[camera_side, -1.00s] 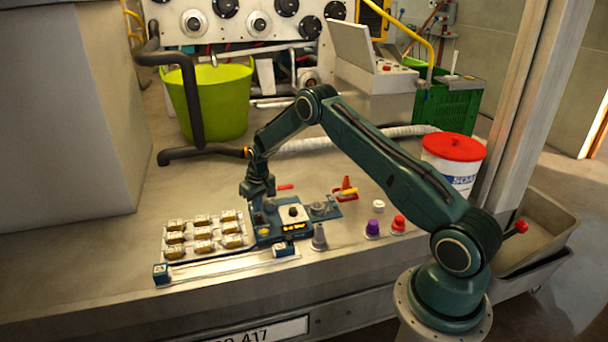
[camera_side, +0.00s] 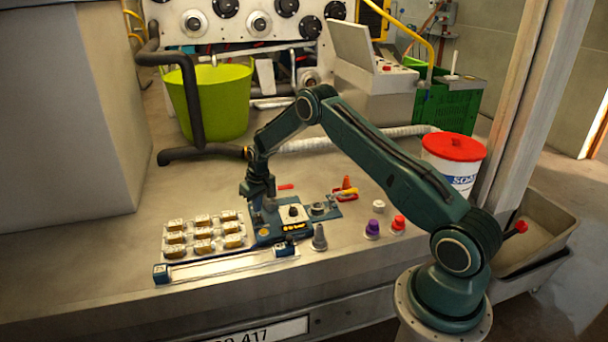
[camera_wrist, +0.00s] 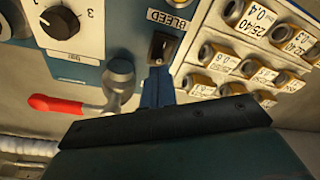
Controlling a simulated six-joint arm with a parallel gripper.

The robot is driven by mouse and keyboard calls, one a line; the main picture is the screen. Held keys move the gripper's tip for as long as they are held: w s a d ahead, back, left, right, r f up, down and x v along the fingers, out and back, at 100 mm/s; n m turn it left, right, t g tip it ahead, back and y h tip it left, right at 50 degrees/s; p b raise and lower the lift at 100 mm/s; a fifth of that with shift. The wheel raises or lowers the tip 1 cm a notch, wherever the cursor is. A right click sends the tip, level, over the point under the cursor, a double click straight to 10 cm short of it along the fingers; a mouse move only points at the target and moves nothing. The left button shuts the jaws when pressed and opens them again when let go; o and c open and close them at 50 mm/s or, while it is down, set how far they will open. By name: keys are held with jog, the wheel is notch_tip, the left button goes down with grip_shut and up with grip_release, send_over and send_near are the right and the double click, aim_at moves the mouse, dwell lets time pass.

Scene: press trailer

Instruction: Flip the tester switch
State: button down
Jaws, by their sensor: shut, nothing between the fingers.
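The blue tester (camera_side: 268,236) stands on the bench with a white panel and a black dial (camera_side: 293,211). In the wrist view the dial (camera_wrist: 60,22) is at upper left. A small black switch (camera_wrist: 162,46) sits beside an upside-down "BLEED" label (camera_wrist: 170,18). My gripper (camera_side: 256,208) points down at the tester's left end. In the wrist view its blue fingertips (camera_wrist: 157,76) are shut and empty, just below the switch. I cannot tell whether they touch it. The switch is too small to make out in the side view.
A tray of labelled brass parts (camera_side: 203,234) lies left of the tester. A red-handled valve (camera_wrist: 58,104) is close to the fingers. A rail (camera_side: 220,267) runs in front. A grey cone (camera_side: 319,240) and purple (camera_side: 372,229) and red (camera_side: 397,224) caps stand right.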

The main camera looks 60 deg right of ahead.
aim_at(258, 215)
jog(key=shift+f, duration=0.85)
dwell(1.1)
jog(key=shift+r, duration=3.5)
